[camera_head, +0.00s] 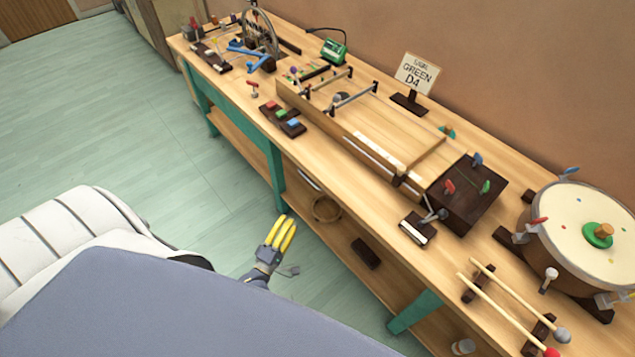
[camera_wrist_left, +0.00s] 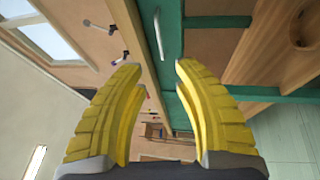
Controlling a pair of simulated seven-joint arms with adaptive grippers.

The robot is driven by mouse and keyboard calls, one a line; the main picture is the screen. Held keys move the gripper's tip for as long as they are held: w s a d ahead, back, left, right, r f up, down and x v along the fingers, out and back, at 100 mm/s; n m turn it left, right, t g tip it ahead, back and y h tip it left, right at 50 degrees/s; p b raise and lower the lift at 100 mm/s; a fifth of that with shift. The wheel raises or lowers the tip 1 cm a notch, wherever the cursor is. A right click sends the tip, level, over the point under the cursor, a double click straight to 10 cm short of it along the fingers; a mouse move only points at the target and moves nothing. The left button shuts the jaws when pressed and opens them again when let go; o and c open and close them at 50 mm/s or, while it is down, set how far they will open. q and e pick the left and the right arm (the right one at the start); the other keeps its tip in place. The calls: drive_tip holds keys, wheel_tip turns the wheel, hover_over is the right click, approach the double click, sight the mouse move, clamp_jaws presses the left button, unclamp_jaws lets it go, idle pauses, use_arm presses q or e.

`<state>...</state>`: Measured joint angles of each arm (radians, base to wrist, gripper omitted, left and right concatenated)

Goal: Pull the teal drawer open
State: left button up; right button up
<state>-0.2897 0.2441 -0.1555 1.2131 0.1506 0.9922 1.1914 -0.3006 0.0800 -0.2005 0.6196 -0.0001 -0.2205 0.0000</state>
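In the left wrist view the teal drawer front (camera_wrist_left: 172,62) lies under the bench top, with a pale metal bar handle (camera_wrist_left: 159,34). In the head view the handle (camera_head: 309,181) shows below the bench's front edge, and the drawer front is mostly hidden under the top. My left gripper (camera_head: 284,222), with yellow fingers, is in front of the bench, below and left of the handle in the picture. In the left wrist view its fingers (camera_wrist_left: 160,68) are apart with nothing between them, and the handle is beyond the tips. My right gripper is not in view.
The wooden bench (camera_head: 345,195) carries a stringed wooden box (camera_head: 390,125), a dark block with coloured knobs (camera_head: 466,195), a drum (camera_head: 580,230) and mallets (camera_head: 505,305). Floor left of the bench is clear.

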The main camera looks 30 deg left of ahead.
sight(311, 181)
use_arm(q)
drive_tip(key=shift+n, duration=0.3)
drive_tip(key=w+r, duration=0.1)
drive_tip(key=w, duration=0.4)
drive_tip(key=w+r, duration=0.1)
drive_tip(key=w, duration=0.5)
drive_tip(key=w+a+r, duration=0.1)
drive_tip(key=w, duration=0.5)
drive_tip(key=shift+a, duration=0.1)
drive_tip(key=shift+c, duration=0.4)
clamp_jaws()
